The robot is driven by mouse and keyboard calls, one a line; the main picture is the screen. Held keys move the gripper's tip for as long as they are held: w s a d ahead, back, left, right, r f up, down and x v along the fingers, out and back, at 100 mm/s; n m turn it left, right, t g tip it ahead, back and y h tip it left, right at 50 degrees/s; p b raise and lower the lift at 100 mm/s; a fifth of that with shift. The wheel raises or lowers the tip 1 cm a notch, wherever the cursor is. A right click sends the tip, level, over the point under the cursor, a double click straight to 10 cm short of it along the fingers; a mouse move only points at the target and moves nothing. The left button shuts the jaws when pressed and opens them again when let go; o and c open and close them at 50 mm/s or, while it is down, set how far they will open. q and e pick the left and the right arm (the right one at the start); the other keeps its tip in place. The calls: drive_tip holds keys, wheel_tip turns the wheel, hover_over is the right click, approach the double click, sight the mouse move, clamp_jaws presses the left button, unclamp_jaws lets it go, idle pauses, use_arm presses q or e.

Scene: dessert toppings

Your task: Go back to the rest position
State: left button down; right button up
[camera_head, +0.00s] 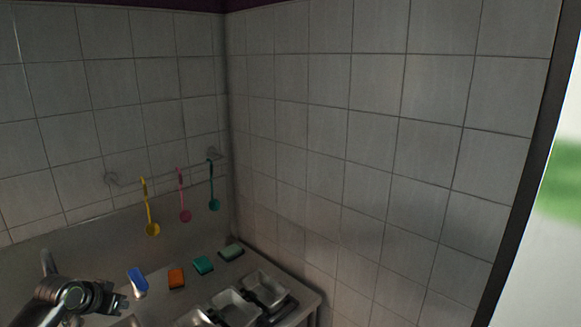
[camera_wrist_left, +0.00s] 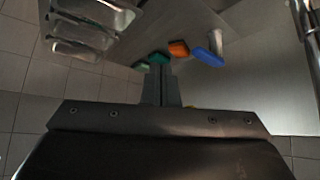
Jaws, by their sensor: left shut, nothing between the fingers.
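My left gripper (camera_head: 122,301) is at the lower left of the head view, at the end of the dark arm. Its fingers are together with nothing between them. In the left wrist view the closed fingers (camera_wrist_left: 161,84) point toward the counter and overlap the edge of the sponges behind them. The gripper looks apart from everything on the counter. My right gripper is in neither view.
A blue sponge (camera_head: 138,279), an orange sponge (camera_head: 176,278), a teal sponge (camera_head: 203,265) and a pale green sponge (camera_head: 231,252) lie along the counter. Metal trays (camera_head: 237,308) stand in front. Yellow (camera_head: 152,229), pink (camera_head: 185,215) and teal (camera_head: 214,204) ladles hang on the wall rail.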

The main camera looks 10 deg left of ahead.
use_arm(q)
drive_tip(key=s+d+f+m+g, duration=0.2)
drive_tip(key=s+d+f+g, duration=0.1)
drive_tip(key=s+d+f, duration=1.15)
drive_tip(key=s+d+r+n+g+y, duration=0.1)
drive_tip(key=s+d+r+n, duration=0.1)
drive_tip(key=s, duration=0.8)
drive_tip(key=s+d+r+n+y, duration=0.1)
drive_tip(key=s+d+r, duration=0.2)
drive_tip(key=s, duration=0.7)
wheel_tip(320, 180, down, 33)
drive_tip(key=a+g+b, duration=0.2)
drive_tip(key=b, duration=0.6)
drive_tip(key=s+f+b, duration=0.3)
drive_tip(key=s+f, duration=0.4)
drive_tip(key=f, duration=0.4)
drive_tip(key=s+d+f+b, duration=0.1)
drive_tip(key=s+f+b, duration=0.2)
drive_tip(key=s+f, duration=0.5)
wheel_tip(320, 180, down, 4)
drive_tip(key=shift+d+r+g+h+b, duration=0.1)
drive_tip(key=shift+d+g+h+b, duration=0.1)
drive_tip(key=shift+g+h+b, duration=0.15)
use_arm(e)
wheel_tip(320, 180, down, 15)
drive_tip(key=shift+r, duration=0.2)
